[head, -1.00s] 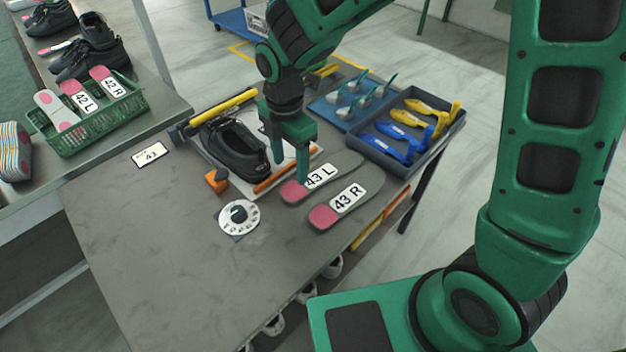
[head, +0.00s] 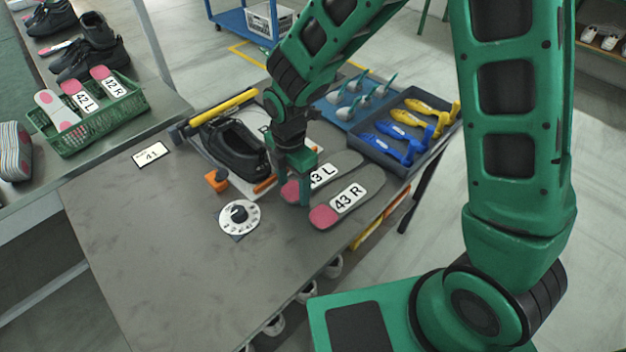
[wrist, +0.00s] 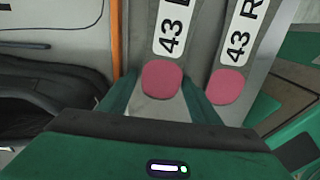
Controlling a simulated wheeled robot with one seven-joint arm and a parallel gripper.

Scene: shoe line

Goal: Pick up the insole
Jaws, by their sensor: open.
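Two grey insoles with pink heels lie flat, side by side, on the grey table. The insole marked 43 L (head: 343,165) is nearer the shoe, and the one marked 43 R (head: 362,190) lies to its right. My gripper (head: 298,199) points down at the heel end of the 43 L insole and hides part of its label. In the wrist view the fingers (wrist: 160,107) are open, one on each side of the 43 L insole's pink heel (wrist: 161,78). The 43 R insole (wrist: 227,84) passes just right of the right finger. I cannot tell whether the fingers touch the table.
A black shoe (head: 236,148) and an orange bar (wrist: 116,40) are close on the left. An orange block (head: 216,180) and a white dial (head: 239,216) sit nearby. A blue-grey tray (head: 377,150) stands behind. The front-left of the table is clear.

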